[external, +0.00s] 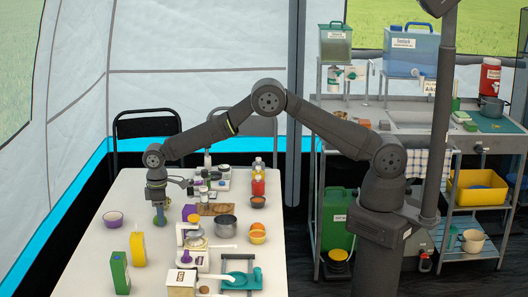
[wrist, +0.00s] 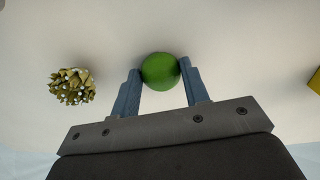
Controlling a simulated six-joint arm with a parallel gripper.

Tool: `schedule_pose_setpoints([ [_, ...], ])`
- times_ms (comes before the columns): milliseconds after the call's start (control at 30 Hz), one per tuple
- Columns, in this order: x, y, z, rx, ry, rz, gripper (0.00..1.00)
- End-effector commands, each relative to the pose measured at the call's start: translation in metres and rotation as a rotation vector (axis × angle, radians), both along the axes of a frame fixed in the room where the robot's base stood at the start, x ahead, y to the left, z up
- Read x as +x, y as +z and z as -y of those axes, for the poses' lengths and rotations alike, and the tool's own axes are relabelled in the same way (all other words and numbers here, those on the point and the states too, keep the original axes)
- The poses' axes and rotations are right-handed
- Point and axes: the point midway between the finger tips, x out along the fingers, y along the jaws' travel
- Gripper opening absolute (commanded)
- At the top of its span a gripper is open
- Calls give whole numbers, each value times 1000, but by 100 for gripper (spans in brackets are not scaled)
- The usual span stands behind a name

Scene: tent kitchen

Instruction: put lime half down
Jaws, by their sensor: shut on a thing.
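The lime half (wrist: 160,71) shows in the wrist view as a smooth green dome between the two blue fingertips of my gripper (wrist: 160,80). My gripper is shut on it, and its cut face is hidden. In the external view my gripper (external: 158,214) points down at the left part of the white table (external: 140,188). The lime half is too small there to make out clearly. I cannot tell whether it touches the table top.
A yellowish, spiky clump (wrist: 72,86) lies left of my gripper in the wrist view.

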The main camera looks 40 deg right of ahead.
Motion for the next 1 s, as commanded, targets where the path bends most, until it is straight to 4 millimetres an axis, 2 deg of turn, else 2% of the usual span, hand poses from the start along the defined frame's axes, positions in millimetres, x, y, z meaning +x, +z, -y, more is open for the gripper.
schedule_pose_setpoints([
  [167,0,-3,0,-1,0,-1,20],
  [200,0,-4,0,-1,0,-1,43],
  [300,0,-3,0,-1,0,-1,63],
  [667,0,2,0,1,0,1,63],
  [767,0,14,0,1,0,1,63],
  [1000,1,65,0,2,0,2,63],
])
